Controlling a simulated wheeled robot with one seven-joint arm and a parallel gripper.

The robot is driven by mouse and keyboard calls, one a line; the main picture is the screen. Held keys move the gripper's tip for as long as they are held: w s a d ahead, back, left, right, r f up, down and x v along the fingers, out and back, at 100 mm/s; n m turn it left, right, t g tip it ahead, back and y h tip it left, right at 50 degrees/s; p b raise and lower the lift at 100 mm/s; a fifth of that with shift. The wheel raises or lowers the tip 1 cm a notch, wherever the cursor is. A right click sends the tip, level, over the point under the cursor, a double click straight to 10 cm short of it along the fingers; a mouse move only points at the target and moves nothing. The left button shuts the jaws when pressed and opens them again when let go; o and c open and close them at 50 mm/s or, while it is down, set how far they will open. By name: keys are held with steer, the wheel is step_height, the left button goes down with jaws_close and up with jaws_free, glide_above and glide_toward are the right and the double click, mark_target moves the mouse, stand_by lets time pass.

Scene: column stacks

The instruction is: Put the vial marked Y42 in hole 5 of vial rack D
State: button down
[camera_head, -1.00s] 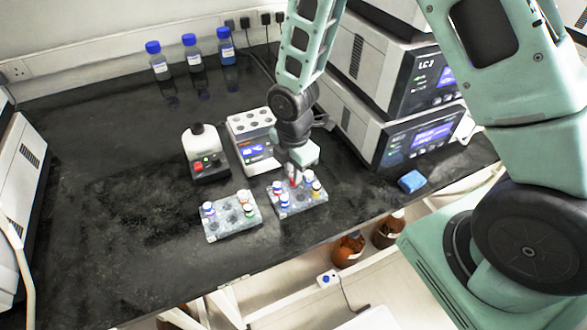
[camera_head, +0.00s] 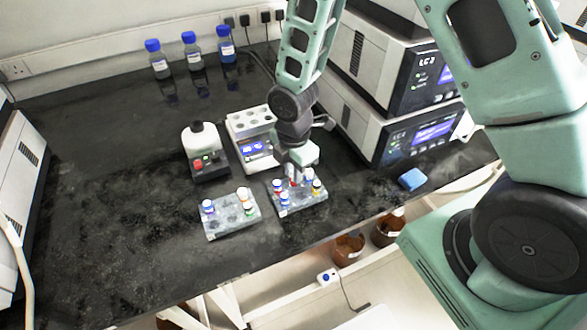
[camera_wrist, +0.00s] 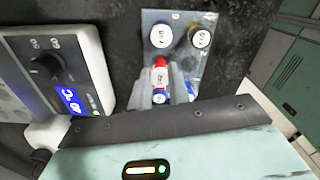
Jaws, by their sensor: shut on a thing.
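My gripper (camera_head: 297,181) is over the right-hand vial rack (camera_head: 312,203), with its fingers pointing down among the vials. In the wrist view the fingers (camera_wrist: 166,82) are shut on a red-capped vial (camera_wrist: 160,63); its marking cannot be read. The rack also shows in the wrist view (camera_wrist: 180,68), with two white-topped vials (camera_wrist: 161,37) beyond the fingers and a blue-and-white one (camera_wrist: 159,97) close to them. A second vial rack (camera_head: 232,228) stands to the left, holding several capped vials. I cannot tell whether the held vial is seated in a hole. The rack letters are too small to read surely.
A device with a white holed block (camera_head: 250,122) stands behind the racks, with a small device (camera_head: 205,165) to its left. Stacked instruments (camera_head: 420,135) and a blue block (camera_head: 411,179) are at the right. Several blue-capped bottles (camera_head: 190,55) stand far back.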

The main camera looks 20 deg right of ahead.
steer(key=shift+f, duration=0.15)
steer(key=shift+f+b, duration=0.3)
steer(key=shift+f, duration=0.05)
steer(key=shift+f, duration=0.1)
steer(key=c, duration=0.9)
jaws_free()
steer(key=shift+r+p, duration=2.55)
steer(key=shift+r, duration=0.5)
